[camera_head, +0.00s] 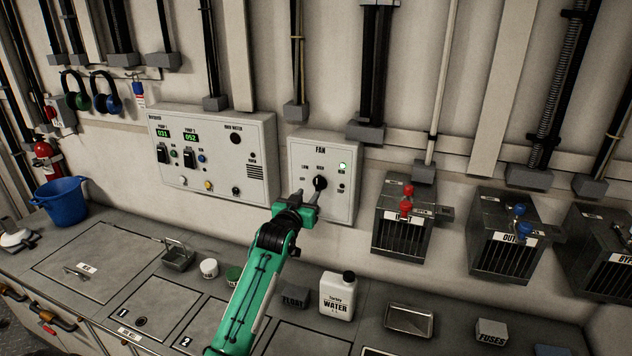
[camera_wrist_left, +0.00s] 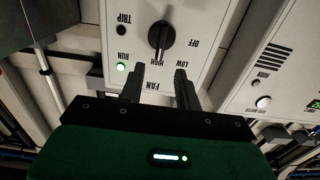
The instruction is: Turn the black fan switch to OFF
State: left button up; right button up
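The black fan switch (camera_head: 319,183) is a knob on the white FAN panel (camera_head: 345,207). In the left wrist view the panel appears upside down, and the switch (camera_wrist_left: 161,37) lines up with the HIGH label. LOW and OFF are marked to its right there. The green RUN lamp (camera_wrist_left: 122,67) is lit, and the TRIP lamp is dark. My left gripper (camera_head: 307,197) is just in front of the panel, below and slightly left of the switch. In the left wrist view its fingers (camera_wrist_left: 165,73) are apart with nothing between them, short of the knob. My right gripper is not in view.
A larger pump control box (camera_head: 215,155) is mounted left of the FAN panel. Metal boxes with red (camera_head: 406,205) and blue (camera_head: 522,229) handles hang to the right. A white water bottle (camera_head: 337,296) stands on the counter below. The wall around the panel has pipes and conduits.

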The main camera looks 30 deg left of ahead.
aim_at(317, 182)
pick_arm(q)
jog(key=p+x, duration=0.1)
jog(key=x, duration=0.7)
jog(key=shift+p, duration=0.4)
jog(key=shift+c, duration=0.2)
grip_shut()
